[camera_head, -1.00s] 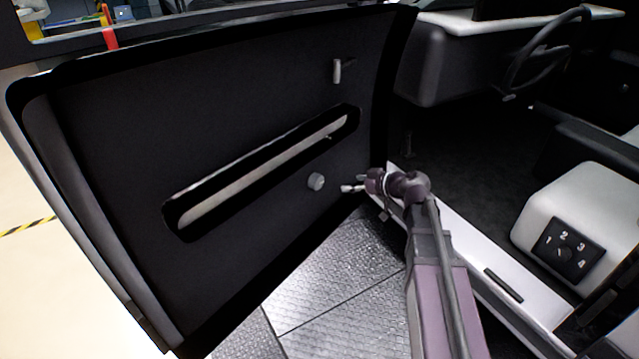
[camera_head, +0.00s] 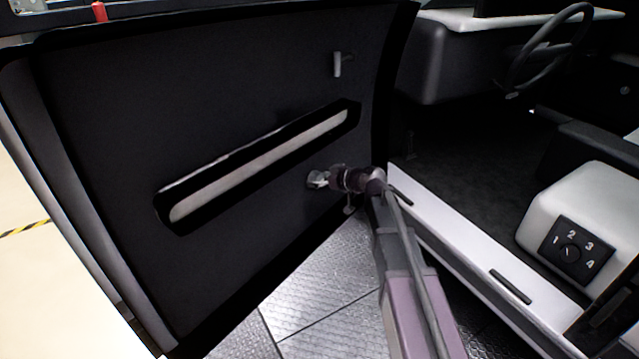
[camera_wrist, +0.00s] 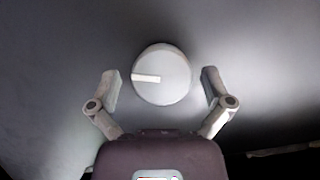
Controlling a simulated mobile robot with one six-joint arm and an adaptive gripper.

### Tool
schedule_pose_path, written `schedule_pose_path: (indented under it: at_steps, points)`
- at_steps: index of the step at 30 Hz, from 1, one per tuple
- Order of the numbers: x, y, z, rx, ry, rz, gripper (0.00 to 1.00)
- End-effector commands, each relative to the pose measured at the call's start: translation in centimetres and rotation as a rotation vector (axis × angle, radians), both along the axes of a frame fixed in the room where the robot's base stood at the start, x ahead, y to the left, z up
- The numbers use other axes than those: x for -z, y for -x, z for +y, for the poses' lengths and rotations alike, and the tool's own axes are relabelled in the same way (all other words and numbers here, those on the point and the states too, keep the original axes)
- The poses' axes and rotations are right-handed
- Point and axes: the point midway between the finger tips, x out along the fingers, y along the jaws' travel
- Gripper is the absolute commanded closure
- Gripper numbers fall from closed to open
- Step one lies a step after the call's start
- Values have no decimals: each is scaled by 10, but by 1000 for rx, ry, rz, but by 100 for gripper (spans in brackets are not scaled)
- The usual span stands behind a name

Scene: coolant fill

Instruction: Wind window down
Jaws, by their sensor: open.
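A round grey knob (camera_wrist: 165,82) with a pale pointer mark sits on the dark inner panel of the open car door (camera_head: 120,130). In the wrist view its mark points left. My gripper (camera_wrist: 163,88) is open, with one finger on each side of the knob and a visible gap on both sides. In the head view my gripper (camera_head: 319,180) is at the knob, which it largely hides. The window shows only as a strip at the top edge of the head view, and its glass is hard to make out.
A long armrest slot (camera_head: 260,165) runs above and left of the knob. A small door handle (camera_head: 338,65) is higher up.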

Motion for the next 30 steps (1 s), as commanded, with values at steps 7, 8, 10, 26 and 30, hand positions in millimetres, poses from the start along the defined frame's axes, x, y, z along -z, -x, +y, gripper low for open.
schedule_pose_path:
  at_steps: [7, 8, 10, 26, 30]
  points:
    - [2, -2, 5, 0, 0, 0, 0]
    - [2, -2, 5, 0, 0, 0, 0]
    - [2, -2, 5, 0, 0, 0, 0]
    - [2, -3, 0, 3, 0, 0, 77]
    - [2, -4, 2, 4, -8, 11, 77]
